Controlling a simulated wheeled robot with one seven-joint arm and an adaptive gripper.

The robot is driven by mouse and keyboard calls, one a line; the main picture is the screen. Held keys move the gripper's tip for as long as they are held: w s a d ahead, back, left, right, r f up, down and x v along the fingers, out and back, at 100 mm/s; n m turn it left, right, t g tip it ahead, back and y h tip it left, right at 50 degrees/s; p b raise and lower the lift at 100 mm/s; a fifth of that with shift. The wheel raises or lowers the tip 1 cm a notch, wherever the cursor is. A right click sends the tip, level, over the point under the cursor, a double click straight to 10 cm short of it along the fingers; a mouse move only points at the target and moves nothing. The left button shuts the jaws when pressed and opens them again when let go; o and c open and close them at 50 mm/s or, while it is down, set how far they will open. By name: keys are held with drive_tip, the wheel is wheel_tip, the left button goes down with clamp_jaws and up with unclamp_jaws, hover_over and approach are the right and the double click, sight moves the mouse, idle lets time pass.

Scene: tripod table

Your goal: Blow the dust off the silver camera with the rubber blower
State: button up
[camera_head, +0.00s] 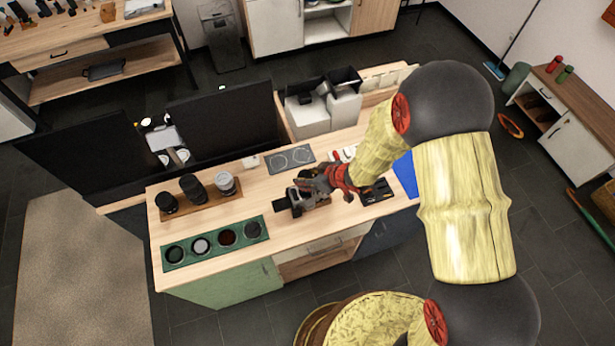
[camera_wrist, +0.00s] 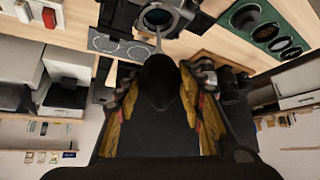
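The silver camera (camera_head: 297,203) stands on the wooden table, just left of my gripper (camera_head: 322,184). In the wrist view the camera (camera_wrist: 178,14) is at the top, its round lens opening facing my gripper. The rubber blower (camera_wrist: 160,85) is black and bulb-shaped, between my gripper's two fingers (camera_wrist: 161,100), which press on its sides. Its thin nozzle points at the camera's opening, and its tip appears very close to it; I cannot tell whether they touch. In the head view my gripper mostly hides the blower.
A green tray (camera_head: 214,243) with round items lies at the table's front left. Behind it, a wooden tray holds several black lenses (camera_head: 193,189). A grey mat with two circles (camera_head: 290,159) lies behind the camera. White boxes (camera_head: 307,117) stand at the back; a blue sheet (camera_head: 405,175) lies right.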

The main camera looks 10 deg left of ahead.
drive_tip(key=shift+r, duration=0.1)
wheel_tip(320, 180, up, 7)
drive_tip(key=p, duration=0.6)
drive_tip(key=shift+p, duration=0.4)
drive_tip(key=w+d+p, duration=0.3)
drive_tip(key=d, duration=0.3)
drive_tip(key=shift+w, duration=0.35)
idle(0.5)
idle(0.5)
